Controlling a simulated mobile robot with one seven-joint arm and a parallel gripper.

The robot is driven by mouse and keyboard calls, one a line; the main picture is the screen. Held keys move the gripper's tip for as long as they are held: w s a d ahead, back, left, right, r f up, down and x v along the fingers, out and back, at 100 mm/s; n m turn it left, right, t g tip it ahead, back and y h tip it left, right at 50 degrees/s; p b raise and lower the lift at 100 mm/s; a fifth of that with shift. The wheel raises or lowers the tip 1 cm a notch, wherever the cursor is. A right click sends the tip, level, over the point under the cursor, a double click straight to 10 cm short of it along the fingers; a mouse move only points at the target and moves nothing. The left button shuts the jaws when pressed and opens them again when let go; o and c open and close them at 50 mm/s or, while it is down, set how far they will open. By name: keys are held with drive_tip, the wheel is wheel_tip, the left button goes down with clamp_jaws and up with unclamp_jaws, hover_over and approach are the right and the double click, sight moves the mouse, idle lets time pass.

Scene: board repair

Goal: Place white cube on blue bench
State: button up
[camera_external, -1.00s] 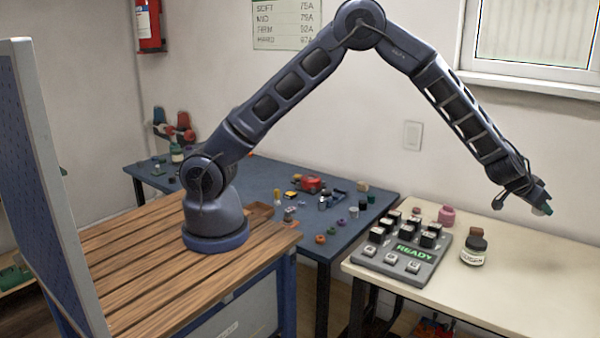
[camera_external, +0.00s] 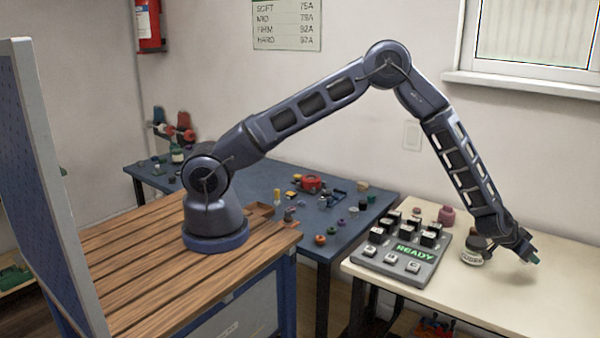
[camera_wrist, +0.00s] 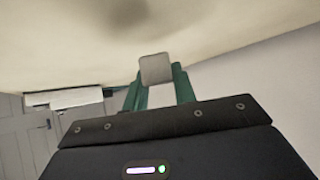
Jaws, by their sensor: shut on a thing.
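The wrist view shows the green fingers of my gripper (camera_wrist: 157,85) shut on the pale grey-white cube (camera_wrist: 156,68). The cube sticks out past the fingertips. In the outside view the cube is too small and hidden to make out clearly. The blue bench (camera_external: 245,188) stands at the back centre, far to the left of my gripper, with several small parts on it.
The cream table (camera_external: 470,305) also holds a black-topped keypad board (camera_external: 400,262) reading READY, a dark-capped jar (camera_external: 473,250) close beside my wrist, and a pink jar (camera_external: 446,216). A wooden-slatted bench (camera_external: 150,270) stands at the left front. The wall is behind the table.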

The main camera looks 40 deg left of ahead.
sight(522, 273)
drive_tip(key=shift+f, duration=2.05)
drive_tip(key=shift+f, duration=0.15)
drive_tip(key=o, duration=1)
drive_tip(key=shift+o, duration=0.2)
